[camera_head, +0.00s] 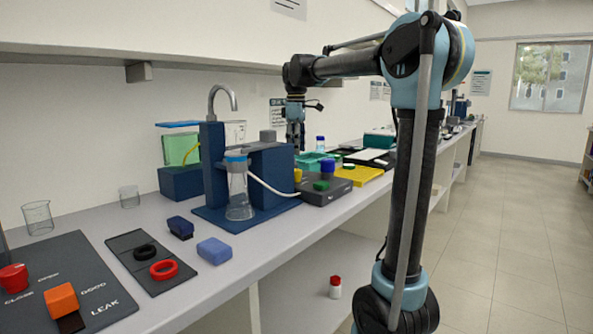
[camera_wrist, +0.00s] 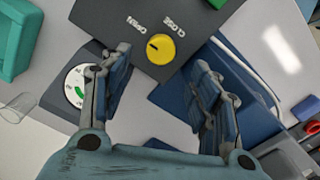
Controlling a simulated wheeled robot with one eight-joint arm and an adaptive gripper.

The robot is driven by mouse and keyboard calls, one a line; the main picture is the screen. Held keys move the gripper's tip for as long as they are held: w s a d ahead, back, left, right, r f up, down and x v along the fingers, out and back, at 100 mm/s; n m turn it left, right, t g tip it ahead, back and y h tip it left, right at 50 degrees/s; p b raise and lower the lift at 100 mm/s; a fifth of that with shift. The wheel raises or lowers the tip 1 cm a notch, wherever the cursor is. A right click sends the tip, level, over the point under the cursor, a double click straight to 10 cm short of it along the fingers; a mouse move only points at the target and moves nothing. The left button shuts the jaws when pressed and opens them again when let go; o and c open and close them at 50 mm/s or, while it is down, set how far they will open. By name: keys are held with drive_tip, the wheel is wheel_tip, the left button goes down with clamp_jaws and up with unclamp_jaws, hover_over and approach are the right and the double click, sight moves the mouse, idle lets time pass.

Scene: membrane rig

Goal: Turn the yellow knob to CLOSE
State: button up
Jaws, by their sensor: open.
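The yellow knob (camera_wrist: 161,48) sits on a dark grey box (camera_wrist: 125,20) in the wrist view. The labels OPEN and CLOSE are printed beside it, upside down in this view. The knob's dark pointer mark points left, towards the OPEN side. My gripper (camera_wrist: 162,56) is open, with one finger on each side of the knob in the picture and nothing between them. I cannot tell how far above the knob the fingertips are. In the head view the knob (camera_head: 297,175) shows small at the left of the box, below my gripper (camera_head: 295,137).
A blue stand (camera_head: 270,170) with a tap and a flask (camera_head: 238,197) stands beside the box. A round dial (camera_wrist: 73,85) with a green arc lies left of the gripper in the wrist view. A teal tray (camera_wrist: 15,40) is at the far left. A green knob (camera_head: 321,185) is on the box.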

sight(296, 170)
wheel_tip(296, 170, down, 8)
idle(0.4)
drive_tip(key=c, duration=1.1)
